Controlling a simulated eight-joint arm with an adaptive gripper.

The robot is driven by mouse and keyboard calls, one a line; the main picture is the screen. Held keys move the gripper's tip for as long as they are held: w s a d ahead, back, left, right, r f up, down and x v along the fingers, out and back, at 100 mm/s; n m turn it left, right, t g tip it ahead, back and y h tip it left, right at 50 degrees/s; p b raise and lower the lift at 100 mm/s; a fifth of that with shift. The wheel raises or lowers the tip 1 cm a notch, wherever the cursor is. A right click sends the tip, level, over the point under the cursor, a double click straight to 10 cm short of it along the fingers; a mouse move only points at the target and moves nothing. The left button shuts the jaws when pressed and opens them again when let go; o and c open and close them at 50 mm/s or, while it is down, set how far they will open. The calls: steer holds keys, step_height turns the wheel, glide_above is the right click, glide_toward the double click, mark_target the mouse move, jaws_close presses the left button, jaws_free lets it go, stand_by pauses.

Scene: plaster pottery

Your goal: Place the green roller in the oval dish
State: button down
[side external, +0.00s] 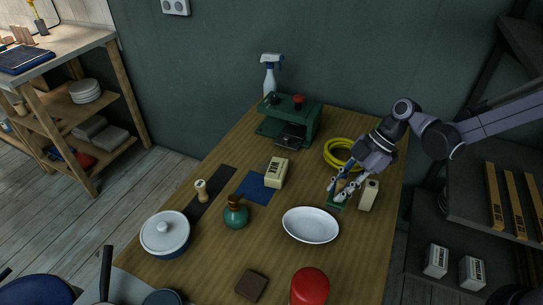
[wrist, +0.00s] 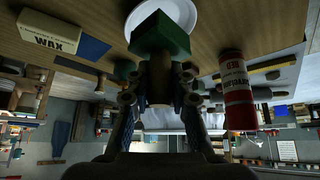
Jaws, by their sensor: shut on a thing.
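The green roller (wrist: 160,36) has a wooden handle (wrist: 158,82), which is between my fingers in the wrist view. My gripper (side external: 342,190) is shut on it; the roller's green end (side external: 335,204) shows small below the fingers in the side view. I cannot tell how far it is above the table. The white oval dish (side external: 311,225) sits empty on the table, just left of and nearer the camera than my gripper. Part of its rim (wrist: 190,10) shows behind the roller in the wrist view.
A beige block (side external: 369,194) stands close right of my gripper, with a yellow coil (side external: 342,153) behind. A wax block (side external: 277,172), green bottle (side external: 235,213), lidded pot (side external: 166,235) and red-topped can (side external: 309,286) stand around the dish. A green machine (side external: 291,119) is at the back.

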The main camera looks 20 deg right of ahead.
steer(key=shift+w+a+r+x, duration=0.1)
steer(key=shift+a+x, duration=0.05)
steer(key=shift+x, duration=1.5)
steer(key=shift+w+a+r+x, duration=0.1)
steer(key=shift+a+x, duration=0.05)
steer(key=shift+x, duration=1.5)
steer(key=shift+w+a+r+x, duration=0.1)
steer(key=shift+a+x, duration=0.05)
steer(key=shift+x, duration=1.55)
steer(key=shift+f, duration=0.35)
steer(key=shift+d+f, duration=0.1)
steer(key=shift+f, duration=0.2)
steer(key=c, duration=1.2)
jaws_free()
steer(key=shift+s+r, duration=0.1)
steer(key=shift+r, duration=0.05)
